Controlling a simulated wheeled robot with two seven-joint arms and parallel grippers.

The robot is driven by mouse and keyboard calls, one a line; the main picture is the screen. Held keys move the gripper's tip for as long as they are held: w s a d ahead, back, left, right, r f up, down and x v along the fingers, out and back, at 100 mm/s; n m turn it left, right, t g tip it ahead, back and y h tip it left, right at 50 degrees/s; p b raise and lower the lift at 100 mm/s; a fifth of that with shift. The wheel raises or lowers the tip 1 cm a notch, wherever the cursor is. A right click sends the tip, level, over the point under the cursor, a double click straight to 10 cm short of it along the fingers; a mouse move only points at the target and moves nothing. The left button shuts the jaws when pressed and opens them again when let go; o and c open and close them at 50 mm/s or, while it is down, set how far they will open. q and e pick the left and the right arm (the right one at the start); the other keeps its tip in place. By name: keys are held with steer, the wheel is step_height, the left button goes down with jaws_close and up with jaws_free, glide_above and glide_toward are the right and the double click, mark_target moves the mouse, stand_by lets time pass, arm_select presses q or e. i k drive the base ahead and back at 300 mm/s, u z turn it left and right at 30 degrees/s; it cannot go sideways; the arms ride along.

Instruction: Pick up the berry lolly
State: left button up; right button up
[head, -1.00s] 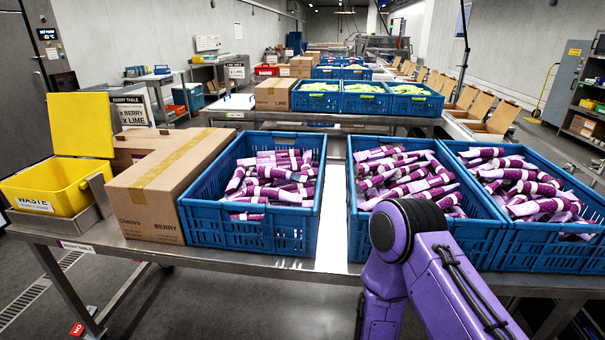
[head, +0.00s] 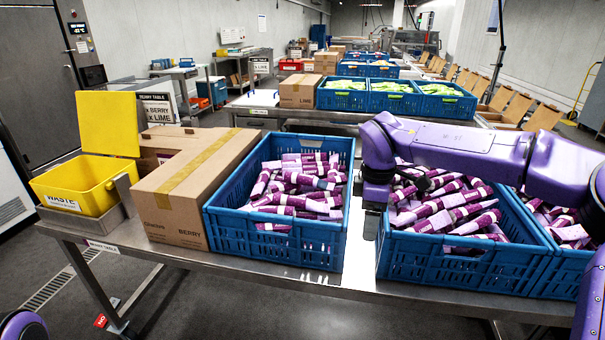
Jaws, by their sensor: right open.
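Berry lollies in purple and pale pink wrappers lie heaped in the left blue crate (head: 275,240), with single wrappers such as this lolly (head: 300,180) on top. More berry lollies (head: 440,215) fill the middle blue crate (head: 450,262). My right gripper (head: 371,224) points down at the gap between these two crates, by the left wall of the middle crate. It is small and dark; it is open, with no lolly seen in it. My right forearm hides the back of the middle crate. My left gripper is out of view.
A third blue crate (head: 535,270) of berry lollies stands at right. A cardboard box (head: 180,215) and a yellow waste bin (head: 90,187) stand left on the steel table (head: 345,282). Behind, another table carries lime lolly crates (head: 395,103).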

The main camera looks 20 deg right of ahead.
mark_target(290, 176)
steer(key=i, duration=1.25)
